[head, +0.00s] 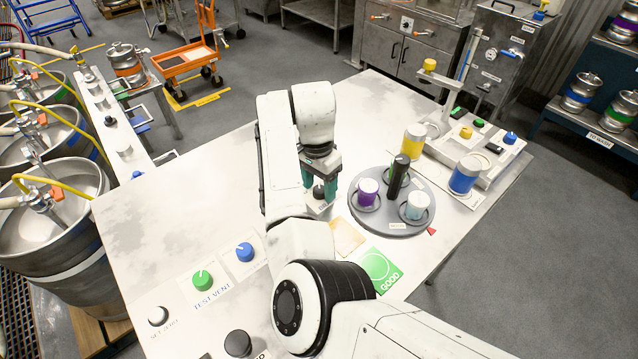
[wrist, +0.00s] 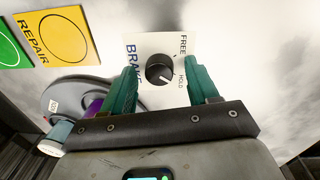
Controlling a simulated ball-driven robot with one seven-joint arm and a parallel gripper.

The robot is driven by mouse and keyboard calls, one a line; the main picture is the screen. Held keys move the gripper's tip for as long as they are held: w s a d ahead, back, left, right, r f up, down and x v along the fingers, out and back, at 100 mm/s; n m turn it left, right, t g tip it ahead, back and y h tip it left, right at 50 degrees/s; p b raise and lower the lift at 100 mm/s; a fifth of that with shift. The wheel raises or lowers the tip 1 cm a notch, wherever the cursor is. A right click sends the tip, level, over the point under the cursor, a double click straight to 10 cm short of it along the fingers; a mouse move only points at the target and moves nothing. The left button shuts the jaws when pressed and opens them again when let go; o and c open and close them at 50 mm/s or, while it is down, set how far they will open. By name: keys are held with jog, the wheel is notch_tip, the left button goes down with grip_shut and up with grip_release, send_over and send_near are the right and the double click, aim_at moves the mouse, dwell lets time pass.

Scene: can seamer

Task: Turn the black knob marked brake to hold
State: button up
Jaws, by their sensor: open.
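The black brake knob (wrist: 159,68) sits on a white plate (wrist: 150,44) lettered BRAKE, FREE and HOLD in the wrist view. A white line on the knob runs toward its lower right, on the side of the word HOLD. My gripper (wrist: 164,80) is open, with one green finger on each side of the knob. Gaps show between the fingers and the knob. In the head view my gripper (head: 320,176) points down over the table, and the dark knob (head: 318,193) shows between its fingers. Depth around the knob is hard to judge.
A round grey turntable (head: 392,222) with several coloured cans and a black post stands close to the right of my gripper. A green GOOD card (head: 380,268) lies in front. Green (head: 203,281) and blue (head: 245,252) knobs sit to the left. The table's back left is clear.

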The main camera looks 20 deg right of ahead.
aim_at(317, 187)
jog(key=shift+r, duration=0.15)
notch_tip(317, 187, up, 10)
jog(key=shift+w+a+r, duration=0.15)
jog(key=shift+w+r, duration=0.1)
jog(key=shift+w, duration=0.05)
dwell(0.4)
